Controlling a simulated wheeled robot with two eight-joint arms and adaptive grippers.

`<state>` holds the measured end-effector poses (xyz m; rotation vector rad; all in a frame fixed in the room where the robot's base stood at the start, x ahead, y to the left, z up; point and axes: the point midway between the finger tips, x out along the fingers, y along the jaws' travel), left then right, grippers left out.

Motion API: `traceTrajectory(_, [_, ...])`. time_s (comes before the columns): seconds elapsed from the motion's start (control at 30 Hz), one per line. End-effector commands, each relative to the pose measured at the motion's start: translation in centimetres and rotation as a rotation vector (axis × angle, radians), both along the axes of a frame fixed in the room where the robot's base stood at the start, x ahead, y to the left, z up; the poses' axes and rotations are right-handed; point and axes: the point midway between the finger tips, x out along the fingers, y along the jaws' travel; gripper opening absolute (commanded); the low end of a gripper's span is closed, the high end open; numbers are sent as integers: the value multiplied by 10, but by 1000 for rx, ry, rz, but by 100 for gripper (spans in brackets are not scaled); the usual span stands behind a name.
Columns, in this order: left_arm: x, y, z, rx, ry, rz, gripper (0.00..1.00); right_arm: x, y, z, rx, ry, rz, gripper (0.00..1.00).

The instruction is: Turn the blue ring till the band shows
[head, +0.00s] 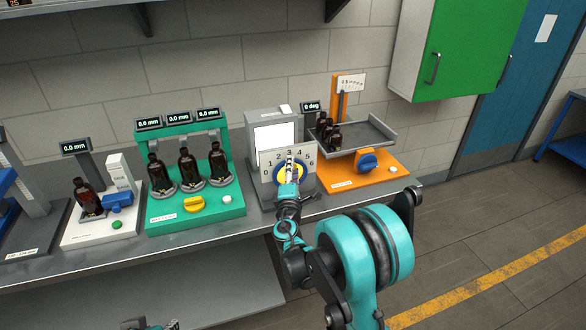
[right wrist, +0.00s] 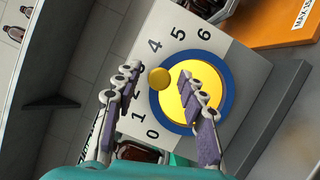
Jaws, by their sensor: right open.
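The blue ring (right wrist: 228,75) surrounds a yellow disc (right wrist: 208,68) on a grey panel numbered 0 to 6. A small round yellow knob (right wrist: 159,78) stands out near the ring's edge. In the head view the blue ring (head: 304,176) is partly covered by my right gripper (head: 290,165). In the right wrist view my right gripper (right wrist: 158,74) is open, with the small knob showing between its fingertips; contact cannot be told. One finger overlaps the disc.
The ring's grey unit with a white screen (head: 276,138) stands on the bench (head: 130,250). To its left is a green stand (head: 200,218) with three amber bottles. To its right is an orange unit (head: 378,178) with a blue knob and a tray of bottles.

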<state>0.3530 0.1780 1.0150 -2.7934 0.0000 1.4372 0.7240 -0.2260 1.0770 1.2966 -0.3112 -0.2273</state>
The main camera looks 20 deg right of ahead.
Motion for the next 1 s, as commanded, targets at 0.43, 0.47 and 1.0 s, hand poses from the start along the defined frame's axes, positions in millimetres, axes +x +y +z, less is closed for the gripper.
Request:
traceTrajectory(0.43, [0,0,-2,0,0,0,40,10,-4,2,0,0,-1,31])
traceTrajectory(0.47, [0,0,-2,0,0,0,40,10,-4,2,0,0,-1,23])
traceTrajectory(1.0, [0,0,6,0,0,0,40,11,-19,3,258,9,-3,0])
